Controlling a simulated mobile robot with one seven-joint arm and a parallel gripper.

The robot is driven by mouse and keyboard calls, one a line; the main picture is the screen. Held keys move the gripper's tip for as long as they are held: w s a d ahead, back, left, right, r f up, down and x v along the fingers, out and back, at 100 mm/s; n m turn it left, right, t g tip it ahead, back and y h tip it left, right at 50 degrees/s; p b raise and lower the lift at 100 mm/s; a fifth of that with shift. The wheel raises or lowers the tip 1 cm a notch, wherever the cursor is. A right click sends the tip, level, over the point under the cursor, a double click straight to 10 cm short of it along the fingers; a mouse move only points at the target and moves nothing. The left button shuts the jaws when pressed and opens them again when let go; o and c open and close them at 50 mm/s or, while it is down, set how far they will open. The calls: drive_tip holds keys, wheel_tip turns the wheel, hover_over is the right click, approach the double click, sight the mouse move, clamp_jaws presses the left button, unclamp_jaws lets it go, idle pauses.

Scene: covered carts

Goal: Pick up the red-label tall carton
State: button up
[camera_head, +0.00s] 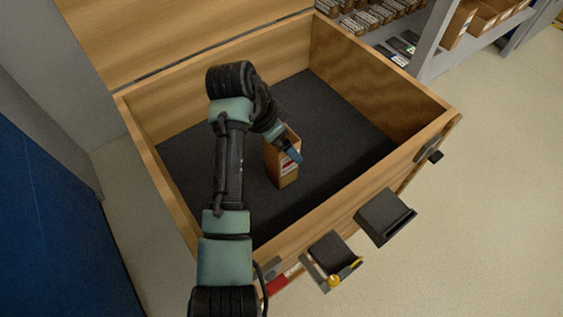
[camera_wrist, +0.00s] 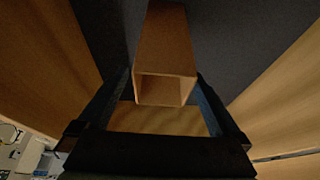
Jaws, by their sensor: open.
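The tall carton (camera_head: 283,168) is brown with a red and white label and stands upright on the dark floor of the open wooden chest. My gripper (camera_head: 290,152) is at the carton's upper part in the head view, and the arm hides some of the carton's top. In the wrist view the carton (camera_wrist: 166,55) shows its open, hollow end toward the camera. The fingers of my gripper (camera_wrist: 168,90) are open, one on each side of that end. I cannot tell whether either finger touches the carton.
The wooden chest (camera_head: 375,183) has walls all round and a raised lid (camera_head: 170,35) at the back. Its dark floor (camera_head: 345,120) is clear around the carton. Black latches (camera_head: 384,216) hang on the front. A shelf with several boxes (camera_head: 368,20) stands at the upper right.

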drive_tip(key=b+x, duration=0.1)
drive_tip(key=x, duration=0.1)
drive_tip(key=b+x, duration=0.1)
drive_tip(key=x, duration=0.1)
drive_tip(key=shift+a+b, duration=0.25)
drive_tip(key=shift+b, duration=0.05)
drive_tip(key=c, duration=1.3)
